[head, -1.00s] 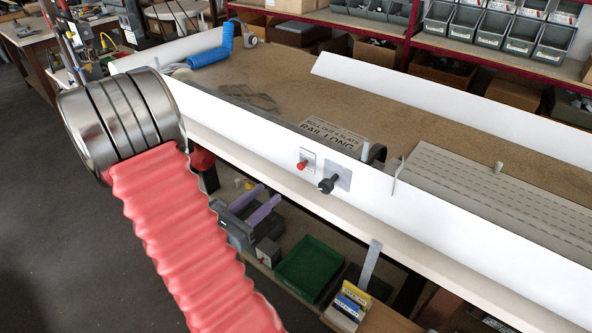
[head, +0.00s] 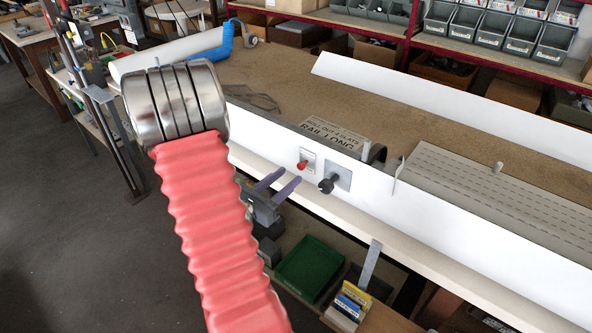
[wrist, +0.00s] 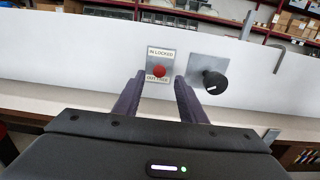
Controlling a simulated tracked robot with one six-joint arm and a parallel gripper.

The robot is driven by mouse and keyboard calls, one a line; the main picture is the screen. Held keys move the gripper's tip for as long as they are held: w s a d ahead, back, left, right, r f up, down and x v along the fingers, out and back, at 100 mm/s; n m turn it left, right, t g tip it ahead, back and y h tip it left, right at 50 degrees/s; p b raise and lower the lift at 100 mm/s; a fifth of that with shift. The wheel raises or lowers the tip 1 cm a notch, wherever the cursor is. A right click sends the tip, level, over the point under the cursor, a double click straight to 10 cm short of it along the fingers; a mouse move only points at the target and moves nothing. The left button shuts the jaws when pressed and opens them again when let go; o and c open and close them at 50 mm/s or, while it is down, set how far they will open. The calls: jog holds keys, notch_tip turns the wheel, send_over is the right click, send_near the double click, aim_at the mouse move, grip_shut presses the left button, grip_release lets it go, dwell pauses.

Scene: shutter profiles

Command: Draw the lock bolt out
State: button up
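The lock bolt is a red round knob (head: 301,165) on a small plate on the white front board. In the wrist view the red knob (wrist: 159,71) sits between a label reading "IN LOCKED" above it and one that seems to read "OUT FREE" below. My gripper (head: 290,175) is open and empty, its two purple fingers pointing at the board just short of the knob. In the wrist view my gripper (wrist: 159,78) has its fingertips either side of the knob's line, with the knob apparently beyond them. How far in the bolt sits is hard to tell.
A black knob (head: 327,185) on a grey plate stands close to the right of the bolt; it also shows in the wrist view (wrist: 214,83). A bench ledge (wrist: 235,117) runs below the board. A green tray (head: 309,268) lies on the shelf underneath.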

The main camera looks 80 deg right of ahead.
aim_at(300, 168)
jog(key=shift+x, duration=2.35)
jog(key=shift+c, duration=0.5)
grip_shut()
jog(key=shift+s, duration=0.1)
